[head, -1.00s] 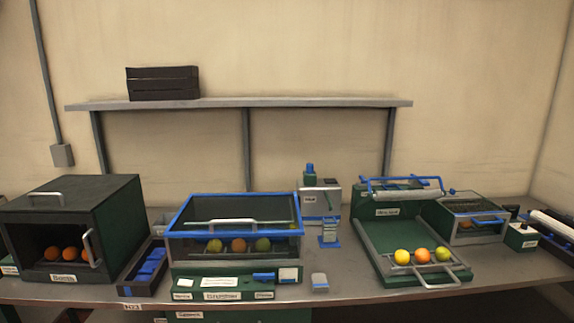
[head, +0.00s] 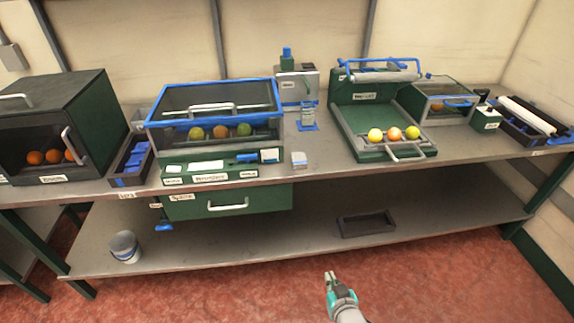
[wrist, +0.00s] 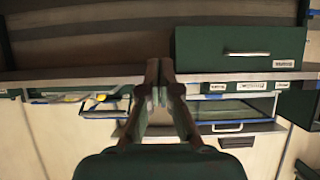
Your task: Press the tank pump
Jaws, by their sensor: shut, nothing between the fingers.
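A glass-sided tank with a blue frame (head: 165,120) stands on the bench, left of centre in the head view, with several fruits in it. Its green front panel (head: 210,178) carries labels, a blue lever-like part (head: 247,158) and a pale block (head: 269,155). The labels are too small to read, so I cannot tell which part is the pump. My gripper (head: 332,280) is shut and empty, low in front of the bench and apart from the tank. In the wrist view, its fingertips (wrist: 158,68) point towards the bench edge; the blue-framed tank shows there too (wrist: 235,121).
A green drawer (head: 228,203) hangs under the bench top (head: 320,172). A lower shelf (head: 290,238) holds a bucket (head: 125,247) and a dark tray (head: 367,223). A dark oven-like box (head: 55,120) stands left, a green fruit press-like machine (head: 362,117) right. The red floor ahead is clear.

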